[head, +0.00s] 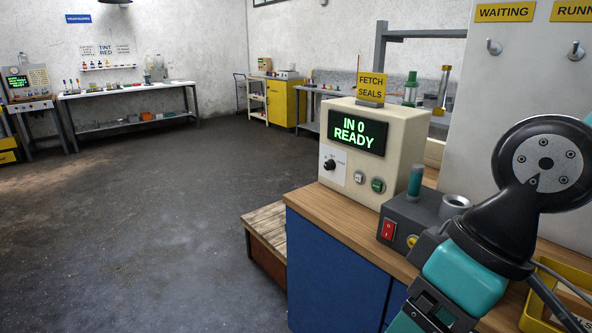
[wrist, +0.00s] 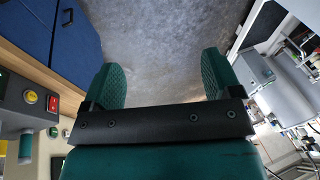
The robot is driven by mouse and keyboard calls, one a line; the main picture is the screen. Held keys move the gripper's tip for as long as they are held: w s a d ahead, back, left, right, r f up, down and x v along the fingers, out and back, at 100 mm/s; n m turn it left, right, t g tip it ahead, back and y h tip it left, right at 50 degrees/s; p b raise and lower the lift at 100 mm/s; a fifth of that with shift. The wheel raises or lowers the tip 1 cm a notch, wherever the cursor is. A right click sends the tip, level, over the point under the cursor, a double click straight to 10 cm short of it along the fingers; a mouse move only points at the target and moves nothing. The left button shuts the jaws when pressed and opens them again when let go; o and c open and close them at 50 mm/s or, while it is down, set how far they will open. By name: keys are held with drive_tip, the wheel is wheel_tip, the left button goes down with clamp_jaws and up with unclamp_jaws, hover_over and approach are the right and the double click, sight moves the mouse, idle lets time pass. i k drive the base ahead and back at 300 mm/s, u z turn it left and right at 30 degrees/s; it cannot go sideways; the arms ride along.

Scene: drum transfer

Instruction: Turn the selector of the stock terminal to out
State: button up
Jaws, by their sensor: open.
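The stock terminal (head: 408,150) is a cream box on the wooden bench top, with a green-lit screen (head: 358,132) reading "IN 0 READY". Its selector (head: 330,164) is a small dark round knob on a white plate, low on the left of the front face. The marks around the knob are too small to read. My gripper (wrist: 158,70) is open and empty in the wrist view, its two green fingers wide apart over the grey floor. It is away from the terminal, and the selector is not seen in that view.
A grey device (head: 410,222) with a red switch (head: 388,229) stands on the bench, right of the terminal. White and green buttons (head: 377,185) sit right of the selector. A yellow "FETCH SEALS" sign (head: 371,86) tops the terminal.

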sight(331, 165)
drive_tip(key=z, duration=0.05)
drive_tip(key=k, duration=0.5)
drive_tip(key=u, duration=0.95)
drive_tip(key=i, duration=2)
drive_tip(key=z, duration=0.5)
